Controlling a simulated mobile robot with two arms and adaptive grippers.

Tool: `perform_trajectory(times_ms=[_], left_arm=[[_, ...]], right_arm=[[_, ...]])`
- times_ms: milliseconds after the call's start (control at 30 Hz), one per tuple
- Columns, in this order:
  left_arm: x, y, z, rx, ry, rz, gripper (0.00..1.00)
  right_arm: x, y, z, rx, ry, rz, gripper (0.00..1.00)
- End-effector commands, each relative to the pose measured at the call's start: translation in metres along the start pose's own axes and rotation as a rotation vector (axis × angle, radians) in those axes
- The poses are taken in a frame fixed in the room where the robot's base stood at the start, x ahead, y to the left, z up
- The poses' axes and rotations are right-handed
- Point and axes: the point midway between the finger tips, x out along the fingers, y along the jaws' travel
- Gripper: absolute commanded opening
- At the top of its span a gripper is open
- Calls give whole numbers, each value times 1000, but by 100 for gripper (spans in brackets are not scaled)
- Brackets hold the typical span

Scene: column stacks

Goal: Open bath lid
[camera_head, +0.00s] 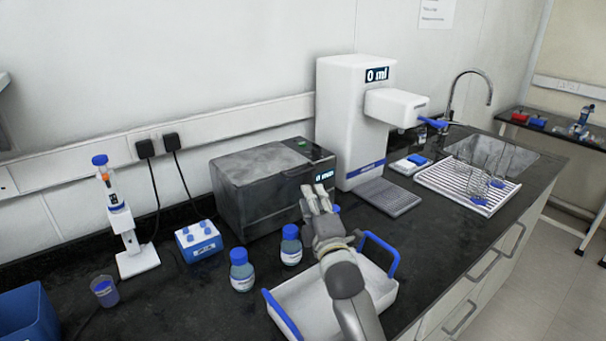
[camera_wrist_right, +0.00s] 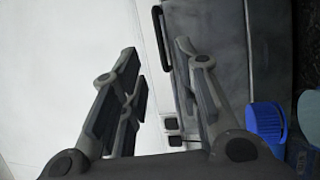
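The bath (camera_head: 262,208) is a dark grey box against the back wall. Its grey lid (camera_head: 255,168) lies flat and shut on top, and its display reads "0 min". My right gripper (camera_head: 318,190) is at the bath's front right side. In the right wrist view the gripper (camera_wrist_right: 157,58) has its fingers spread with nothing held. A dark bar handle (camera_wrist_right: 162,38) on the bath (camera_wrist_right: 212,50) shows between the fingertips in that view; I cannot tell whether the fingers touch it. My left gripper is out of view.
Two blue-capped bottles (camera_head: 241,270) stand before the bath, beside a white tray with blue handles (camera_head: 382,291) under my right arm. A blue rack (camera_head: 198,242) is to the left. A white dispenser (camera_head: 340,120) stands close to the bath's right.

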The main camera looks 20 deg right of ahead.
Motion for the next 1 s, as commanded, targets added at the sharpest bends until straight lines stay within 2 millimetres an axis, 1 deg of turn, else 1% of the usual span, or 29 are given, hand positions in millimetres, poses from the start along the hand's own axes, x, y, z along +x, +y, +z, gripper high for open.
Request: perform_trajectory(times_ms=[33, 200, 500, 600, 733, 1000], left_arm=[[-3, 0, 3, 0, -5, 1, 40], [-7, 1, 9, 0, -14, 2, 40], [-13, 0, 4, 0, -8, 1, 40], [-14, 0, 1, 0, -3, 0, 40], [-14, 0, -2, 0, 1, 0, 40], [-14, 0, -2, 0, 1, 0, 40]], right_arm=[[8, 2, 0, 1, 0, 0, 30], [35, 2, 0, 0, 0, 0, 30], [75, 1, 0, 0, 0, 0, 30], [84, 1, 0, 0, 0, 0, 30], [90, 0, 0, -2, 0, -1, 30], [93, 0, 0, -1, 0, 0, 30]])
